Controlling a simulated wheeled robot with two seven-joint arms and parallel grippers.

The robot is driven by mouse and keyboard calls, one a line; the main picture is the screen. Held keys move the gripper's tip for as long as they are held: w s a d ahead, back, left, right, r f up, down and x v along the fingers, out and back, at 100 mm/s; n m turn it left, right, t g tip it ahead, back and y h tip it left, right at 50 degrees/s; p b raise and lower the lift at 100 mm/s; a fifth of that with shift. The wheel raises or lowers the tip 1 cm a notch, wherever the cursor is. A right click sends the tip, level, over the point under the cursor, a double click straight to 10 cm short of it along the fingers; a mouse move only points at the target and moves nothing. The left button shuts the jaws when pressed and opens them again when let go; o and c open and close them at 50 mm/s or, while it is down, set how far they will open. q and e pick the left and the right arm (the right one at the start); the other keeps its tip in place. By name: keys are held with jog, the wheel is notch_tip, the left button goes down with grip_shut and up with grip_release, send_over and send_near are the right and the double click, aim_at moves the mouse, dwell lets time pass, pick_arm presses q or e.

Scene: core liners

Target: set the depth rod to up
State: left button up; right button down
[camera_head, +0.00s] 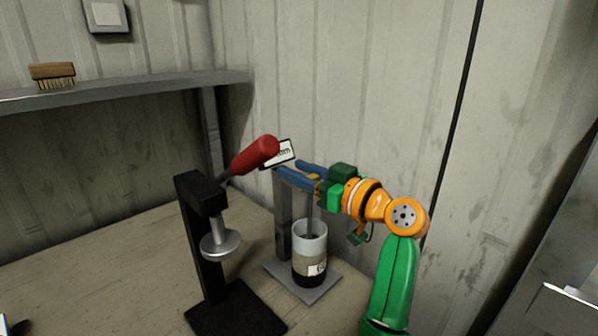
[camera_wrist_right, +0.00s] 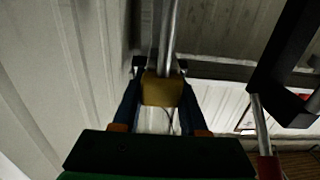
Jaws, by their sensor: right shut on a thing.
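The depth rod (camera_head: 309,225) is a thin grey upright rod on a stand with a grey post (camera_head: 283,215). Its lower end goes into a pale liner cylinder (camera_head: 311,240) with a dark lower band and a white label. My right gripper (camera_head: 306,177) reaches in from the right at the rod's upper part. In the right wrist view its two blue fingers (camera_wrist_right: 160,105) are shut around a yellow block (camera_wrist_right: 163,89), with the grey rod (camera_wrist_right: 168,35) running beyond it. The fingers partly hide the block in the head view. My left gripper is not recognisable in either view.
A black press (camera_head: 205,240) with a red handle (camera_head: 256,154) stands left of the rod stand. The handle partly covers a small white sign (camera_head: 281,153). A shelf (camera_head: 140,86) with a brush (camera_head: 53,75) is at back left.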

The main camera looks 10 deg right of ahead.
notch_tip(320, 180, up, 6)
jog(key=p, duration=0.3)
jog(key=shift+f, duration=0.15)
jog(key=shift+c, duration=2.2)
grip_release()
